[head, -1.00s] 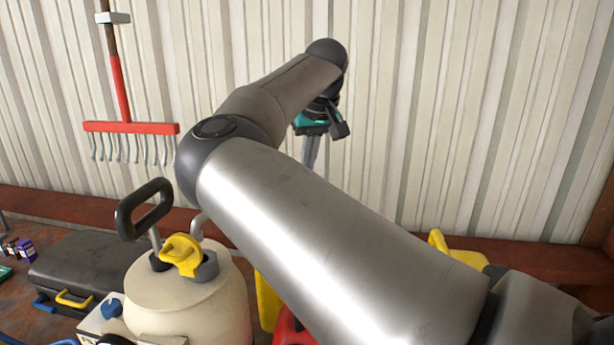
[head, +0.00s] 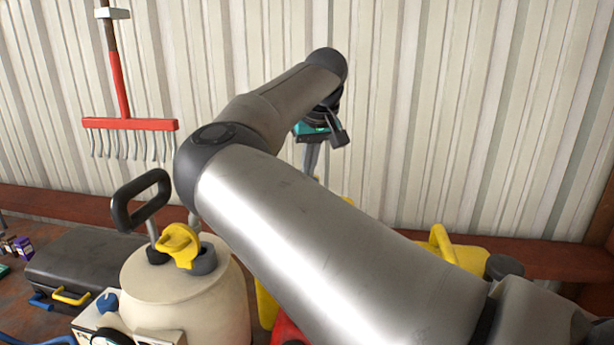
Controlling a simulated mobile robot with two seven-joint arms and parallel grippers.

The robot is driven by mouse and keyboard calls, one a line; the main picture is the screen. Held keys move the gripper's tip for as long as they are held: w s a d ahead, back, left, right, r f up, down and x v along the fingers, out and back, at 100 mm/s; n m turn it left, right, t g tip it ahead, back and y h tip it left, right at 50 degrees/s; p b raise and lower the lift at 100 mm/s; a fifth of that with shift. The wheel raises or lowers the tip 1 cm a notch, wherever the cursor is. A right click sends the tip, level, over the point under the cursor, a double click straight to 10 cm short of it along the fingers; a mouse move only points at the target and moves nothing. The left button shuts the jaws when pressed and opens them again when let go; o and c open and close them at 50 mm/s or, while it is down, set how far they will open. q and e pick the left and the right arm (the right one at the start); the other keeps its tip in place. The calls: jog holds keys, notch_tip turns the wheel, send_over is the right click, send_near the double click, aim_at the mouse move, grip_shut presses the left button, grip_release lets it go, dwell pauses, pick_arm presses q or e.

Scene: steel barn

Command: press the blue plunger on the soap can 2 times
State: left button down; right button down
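My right arm crosses the picture from the lower right, and its gripper (head: 322,135) hangs at the far end, partly behind the forearm. A dark finger and a grey part show there, but not whether it is open or shut. My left gripper is not in view. I cannot make out a soap can with a blue plunger; my arm covers much of the bench. A small blue knob (head: 107,302) sits on a white box with a dial (head: 108,322) at lower left; I cannot tell if it belongs to the task.
A cream tank (head: 185,295) with a black handle and yellow cap stands left of my arm. Yellow containers (head: 442,244) and a red thing (head: 287,330) are partly hidden behind it. A dark case (head: 85,265) lies left. A red rake (head: 130,124) hangs on the wall.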

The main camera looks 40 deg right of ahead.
jog(key=shift+f+b, duration=0.9)
jog(key=shift+f, duration=0.65)
jog(key=shift+r, duration=0.1)
jog(key=shift+r+p, duration=2.35)
jog(key=shift+r, duration=0.65)
notch_tip(320, 180, up, 3)
jog(key=shift+f+p, duration=0.15)
jog(key=shift+p, duration=1)
notch_tip(320, 180, up, 2)
jog(key=shift+r+p, duration=0.2)
jog(key=shift+p, duration=0.35)
jog(key=shift+f, duration=0.1)
